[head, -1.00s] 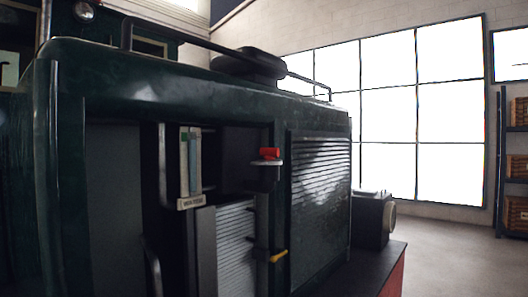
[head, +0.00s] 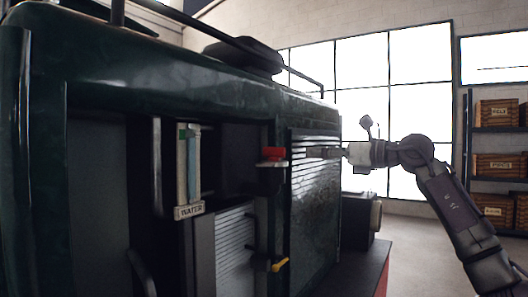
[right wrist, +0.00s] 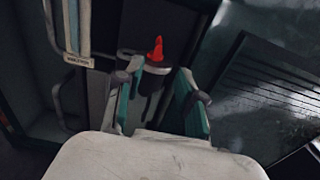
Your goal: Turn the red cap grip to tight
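The red cap grip (head: 273,154) sits on top of a dark cup-shaped fitting with a pale rim (head: 271,165) on the green tram's front. In the right wrist view, the red grip (right wrist: 157,50) stands above its dark holder, ahead of the fingers and roughly between them. My right gripper (head: 318,153) reaches in from the right at about the grip's height, with a gap between them. In the right wrist view, my right gripper's (right wrist: 160,78) two teal-sided fingers are spread apart with nothing held. My left gripper is not in view.
A water gauge (head: 188,165) with a "WATER" label stands left of the grip. A yellow-tipped lever (head: 279,265) sits below it. A louvred panel (head: 314,200) lies to the right, close to my arm. Shelves with crates (head: 497,165) stand far right.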

